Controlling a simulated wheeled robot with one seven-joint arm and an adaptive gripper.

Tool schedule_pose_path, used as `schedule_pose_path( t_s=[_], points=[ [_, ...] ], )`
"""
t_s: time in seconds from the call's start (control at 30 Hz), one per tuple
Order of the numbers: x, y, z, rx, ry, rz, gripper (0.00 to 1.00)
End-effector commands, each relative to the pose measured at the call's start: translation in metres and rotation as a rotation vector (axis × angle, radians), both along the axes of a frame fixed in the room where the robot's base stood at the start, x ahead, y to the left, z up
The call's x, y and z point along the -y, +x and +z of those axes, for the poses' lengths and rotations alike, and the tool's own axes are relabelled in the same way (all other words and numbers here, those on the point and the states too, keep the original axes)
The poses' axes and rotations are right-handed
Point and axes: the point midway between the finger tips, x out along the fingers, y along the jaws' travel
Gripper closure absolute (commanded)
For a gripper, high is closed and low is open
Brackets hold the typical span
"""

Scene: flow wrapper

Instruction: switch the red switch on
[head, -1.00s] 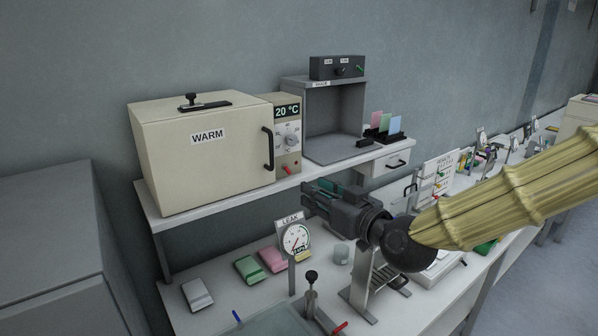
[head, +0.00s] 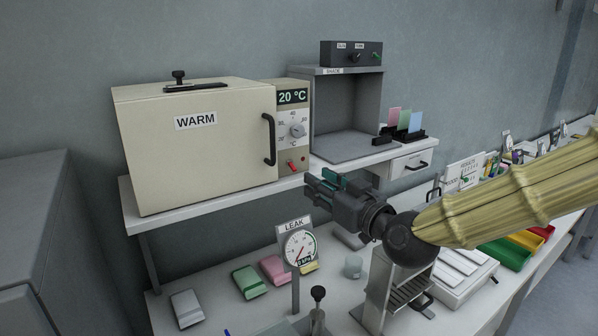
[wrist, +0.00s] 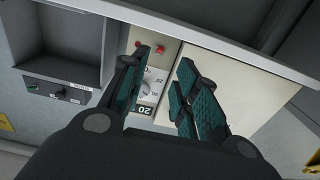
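The red switch (head: 292,165) is a small red lever low on the control panel at the right of the cream WARM cabinet (head: 200,150). In the wrist view, which is turned over, red parts (wrist: 160,48) show near the panel's lower edge, beyond the fingertips. The panel has a dial (head: 297,130) and a display (head: 292,96) reading 20 °C. My gripper (head: 317,184) is just in front of and below right of the switch in the head view. Its teal-padded fingers (wrist: 163,85) are apart with nothing between them. I see no contact with the switch.
The cabinet's black handle (head: 269,139) stands left of the panel. The SHADE box (head: 345,71) is to the right on the same shelf (head: 190,202). Below are the LEAK gauge (head: 299,249) and several coloured packs on the bench.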

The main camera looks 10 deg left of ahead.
Motion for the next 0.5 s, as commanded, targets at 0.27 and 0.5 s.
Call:
schedule_pose_path(
  t_s=[0.27, 0.5],
  points=[
    [-0.033, 0.032, 0.002, -0.001, 0.0, 0.002, 0.7],
    [-0.055, 0.052, 0.001, -0.001, 0.0, 0.004, 0.7]
  ],
)
